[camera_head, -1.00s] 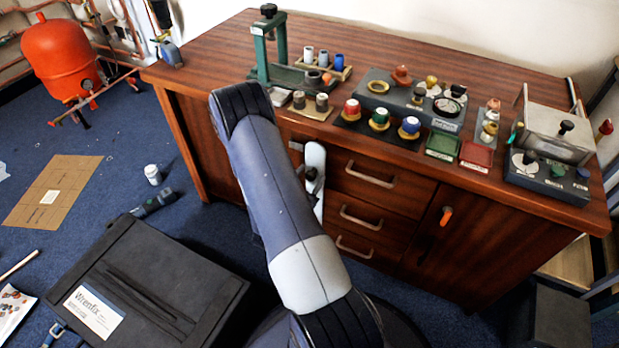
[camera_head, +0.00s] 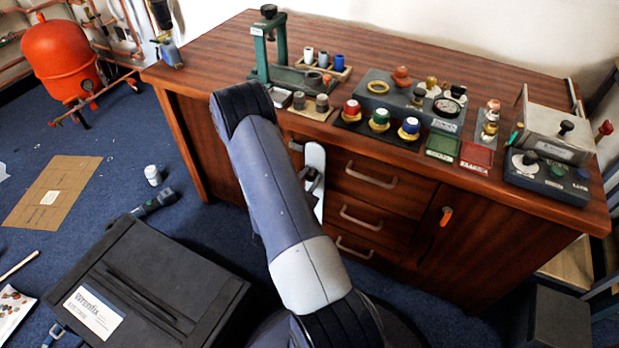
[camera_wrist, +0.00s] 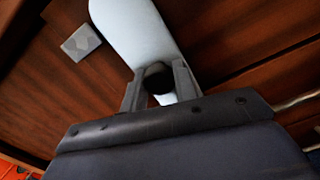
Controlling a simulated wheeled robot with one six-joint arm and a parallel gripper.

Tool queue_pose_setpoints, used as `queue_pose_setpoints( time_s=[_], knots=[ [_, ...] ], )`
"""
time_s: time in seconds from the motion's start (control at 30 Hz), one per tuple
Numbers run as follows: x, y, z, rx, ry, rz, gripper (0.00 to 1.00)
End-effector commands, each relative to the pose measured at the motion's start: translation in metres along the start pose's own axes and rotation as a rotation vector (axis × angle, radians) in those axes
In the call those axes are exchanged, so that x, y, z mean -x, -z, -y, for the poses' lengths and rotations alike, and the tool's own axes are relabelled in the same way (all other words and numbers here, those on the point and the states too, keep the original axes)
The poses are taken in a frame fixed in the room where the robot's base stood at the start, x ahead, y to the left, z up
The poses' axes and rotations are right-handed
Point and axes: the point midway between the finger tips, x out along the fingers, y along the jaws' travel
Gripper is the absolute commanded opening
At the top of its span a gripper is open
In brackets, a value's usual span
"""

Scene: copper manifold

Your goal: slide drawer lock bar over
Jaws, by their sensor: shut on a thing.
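The drawer lock bar is a pale, round-ended plate (camera_head: 315,165) at the left side of the drawers in the head view, partly hidden behind my arm. In the wrist view the lock bar (camera_wrist: 135,30) runs from the top toward my gripper and carries a dark round knob (camera_wrist: 157,78). My gripper (camera_wrist: 158,85) is shut on the knob, one finger on each side. In the head view my arm hides most of the gripper. A small light grey square plate (camera_wrist: 82,42) sits on the wood left of the bar.
The drawers with metal handles (camera_head: 371,174) lie right of the bar, and a door with an orange latch (camera_head: 446,216) is further right. The wooden bench top (camera_head: 215,65) holds valves and fixtures. A black case (camera_head: 150,285) lies on the floor at the left.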

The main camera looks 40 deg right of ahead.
Motion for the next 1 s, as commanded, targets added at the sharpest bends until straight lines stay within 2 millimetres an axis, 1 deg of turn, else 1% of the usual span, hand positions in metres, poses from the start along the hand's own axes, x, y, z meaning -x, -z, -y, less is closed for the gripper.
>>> queue_pose_setpoints(
  time_s=[0.17,0.27,0.43,0.7,0.73,1.0],
  knots=[
    [0.000,0.001,-0.002,0.000,0.000,0.000,0.00],
    [0.000,0.004,-0.012,-0.003,-0.001,0.002,0.00],
    [0.000,0.011,-0.037,-0.004,-0.003,0.001,0.00],
    [0.000,0.011,-0.041,-0.001,-0.005,-0.001,0.00],
    [0.000,0.011,-0.041,-0.002,-0.005,-0.001,0.29],
    [0.000,0.011,-0.040,-0.001,-0.003,-0.001,0.50]
  ],
)
